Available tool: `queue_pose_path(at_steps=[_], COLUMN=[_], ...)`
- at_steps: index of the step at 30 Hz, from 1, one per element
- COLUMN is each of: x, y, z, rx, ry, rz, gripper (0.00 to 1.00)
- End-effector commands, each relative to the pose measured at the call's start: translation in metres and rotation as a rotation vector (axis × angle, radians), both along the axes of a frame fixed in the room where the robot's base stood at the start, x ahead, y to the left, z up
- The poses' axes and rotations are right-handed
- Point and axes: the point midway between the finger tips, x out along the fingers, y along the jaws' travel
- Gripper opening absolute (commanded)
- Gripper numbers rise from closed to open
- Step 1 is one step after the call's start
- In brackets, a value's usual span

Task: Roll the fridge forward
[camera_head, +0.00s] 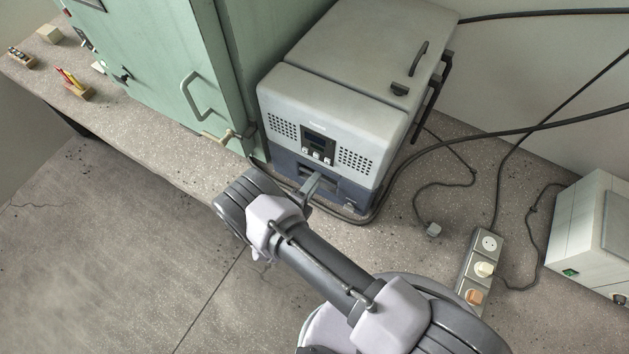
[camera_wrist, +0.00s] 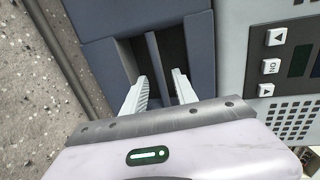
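The fridge (camera_head: 345,85), a grey-white box with a dark blue lower front, stands on the bench against a green cabinet. Its front has a small display, buttons and vents; the buttons also show in the wrist view (camera_wrist: 270,66). Low in the blue front is a dark recess with a bar (camera_wrist: 156,56) across it. My gripper (camera_head: 314,183) is at this recess. In the wrist view its two pale fingers (camera_wrist: 160,77) are apart, their tips at the recess on either side of the bar. A gap shows between them; contact with the bar cannot be told.
The green cabinet (camera_head: 160,58) stands close on the fridge's left. A thick black cable (camera_head: 395,170) curves around the fridge's right and front. A power strip (camera_head: 481,268) and a white box (camera_head: 580,235) are to the right. A small wooden holder (camera_head: 76,92) is far left.

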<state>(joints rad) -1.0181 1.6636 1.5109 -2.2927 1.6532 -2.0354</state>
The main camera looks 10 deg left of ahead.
Motion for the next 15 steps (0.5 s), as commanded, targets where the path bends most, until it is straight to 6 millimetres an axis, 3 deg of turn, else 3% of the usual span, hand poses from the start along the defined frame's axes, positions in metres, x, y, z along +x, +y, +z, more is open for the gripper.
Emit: queue_pose_path(at_steps=[11, 15], x=[0.0072, 0.007], y=[-0.0028, -0.0027], z=[-0.0012, -0.0012], rx=[0.0, 0.0], ry=[0.0, 0.0], rz=[-0.001, -0.001], gripper=[0.32, 0.05])
